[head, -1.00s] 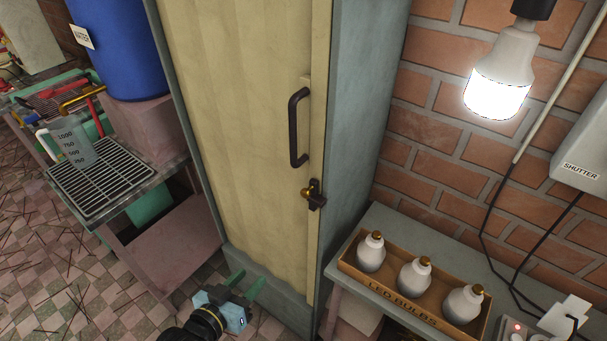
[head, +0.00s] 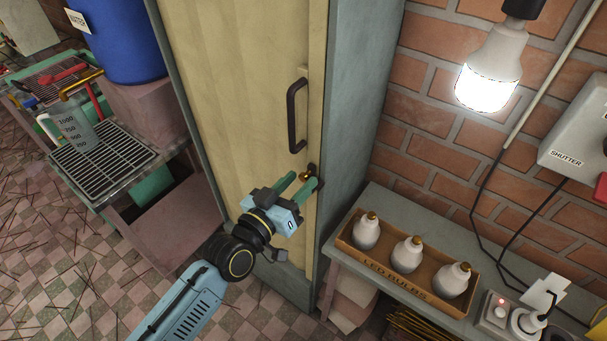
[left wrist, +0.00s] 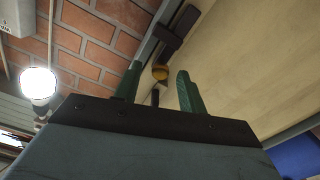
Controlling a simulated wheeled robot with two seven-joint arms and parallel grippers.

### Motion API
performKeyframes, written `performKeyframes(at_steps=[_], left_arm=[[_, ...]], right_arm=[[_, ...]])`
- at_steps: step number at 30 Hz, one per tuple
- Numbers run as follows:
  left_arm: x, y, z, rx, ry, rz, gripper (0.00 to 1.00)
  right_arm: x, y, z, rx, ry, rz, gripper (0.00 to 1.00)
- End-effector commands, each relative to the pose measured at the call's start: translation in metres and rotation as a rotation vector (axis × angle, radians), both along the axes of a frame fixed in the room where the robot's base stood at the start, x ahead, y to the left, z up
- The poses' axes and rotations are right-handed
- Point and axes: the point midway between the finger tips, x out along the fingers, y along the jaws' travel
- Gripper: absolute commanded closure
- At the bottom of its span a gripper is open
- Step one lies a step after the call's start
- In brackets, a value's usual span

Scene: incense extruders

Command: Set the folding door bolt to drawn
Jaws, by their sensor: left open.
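The tall cream folding door (head: 240,90) is closed in its grey-green frame and has a dark vertical handle (head: 292,118). My right gripper is not seen.
On the right, a grey bench (head: 410,215) holds a box of LED bulbs (head: 375,265) and a socket strip (head: 494,310). A lit bulb (head: 488,75) hangs at the brick wall. A rack table (head: 105,160) and blue barrel (head: 120,40) stand left.

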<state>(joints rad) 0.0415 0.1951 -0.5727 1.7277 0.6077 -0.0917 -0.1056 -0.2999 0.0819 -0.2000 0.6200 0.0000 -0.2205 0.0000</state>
Motion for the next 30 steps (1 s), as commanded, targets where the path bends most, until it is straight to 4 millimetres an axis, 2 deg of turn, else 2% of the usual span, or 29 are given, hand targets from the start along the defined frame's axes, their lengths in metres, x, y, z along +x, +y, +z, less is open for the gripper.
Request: performKeyframes(at_steps=[6,16,25,26,30], left_arm=[[0.018,-0.013,0.000,-0.001,0.000,0.000,0.59],[0.021,-0.015,0.000,0.000,0.000,0.000,0.59],[0.020,-0.015,0.000,0.000,0.000,0.000,0.97],[0.020,-0.015,0.000,0.000,0.000,0.000,1.00],[0.020,-0.015,0.000,-0.001,0.001,0.001,1.00]], right_arm=[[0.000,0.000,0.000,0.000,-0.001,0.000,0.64],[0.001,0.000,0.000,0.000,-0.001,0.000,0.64],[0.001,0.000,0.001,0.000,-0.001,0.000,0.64],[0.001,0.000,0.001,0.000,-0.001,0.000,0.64],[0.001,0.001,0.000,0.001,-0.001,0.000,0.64]])
